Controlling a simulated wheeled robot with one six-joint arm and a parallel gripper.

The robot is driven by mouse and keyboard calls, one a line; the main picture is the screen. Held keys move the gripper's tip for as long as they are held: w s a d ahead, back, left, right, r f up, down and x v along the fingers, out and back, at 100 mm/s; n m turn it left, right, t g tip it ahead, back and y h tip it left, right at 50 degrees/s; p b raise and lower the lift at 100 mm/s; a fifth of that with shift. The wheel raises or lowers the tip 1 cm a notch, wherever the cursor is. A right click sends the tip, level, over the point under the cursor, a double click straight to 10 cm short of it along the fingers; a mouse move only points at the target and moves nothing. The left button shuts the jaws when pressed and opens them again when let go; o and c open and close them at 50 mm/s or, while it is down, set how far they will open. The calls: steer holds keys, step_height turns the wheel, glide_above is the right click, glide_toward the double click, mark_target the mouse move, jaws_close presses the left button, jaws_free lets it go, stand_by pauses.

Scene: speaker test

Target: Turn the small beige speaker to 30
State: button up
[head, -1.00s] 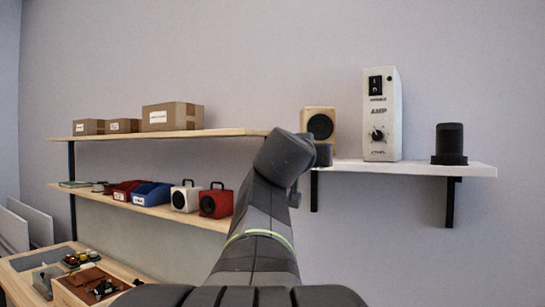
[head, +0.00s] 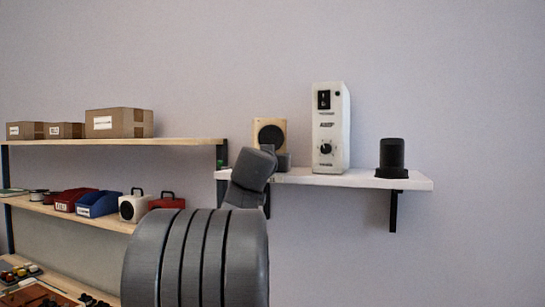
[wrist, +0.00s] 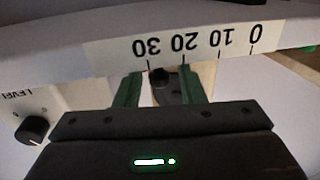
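The small beige speaker (head: 270,132) stands upright at the left end of the white shelf (head: 400,182), its round dark cone facing out. My arm covers its lower part in the head view. In the wrist view, the picture is upside down and a white scale strip (wrist: 235,40) reads 0, 10, 20 and 30. My gripper (wrist: 160,78) has its green fingers on both sides of a dark piece (wrist: 165,90), with a pale gap visible on the left. The dark piece's tip lies between the 20 and 30 marks. What it is attached to is hidden.
A white amplifier (head: 331,155) with a knob stands right of the speaker; a knob marked LEVEL (wrist: 33,130) shows in the wrist view. A black cylinder (head: 392,155) stands further right. The wooden shelves at left hold boxes (head: 118,123), bins and speakers.

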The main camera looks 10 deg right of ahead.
steer(key=shift+w+d, duration=0.2)
steer(key=shift+w, duration=0.05)
steer(key=shift+c, duration=0.5)
jaws_close()
steer(key=shift+a+f+b, duration=0.1)
steer(key=shift+a+b, duration=0.15)
steer(key=shift+b, duration=0.75)
steer(key=shift+o, duration=0.5)
jaws_free()
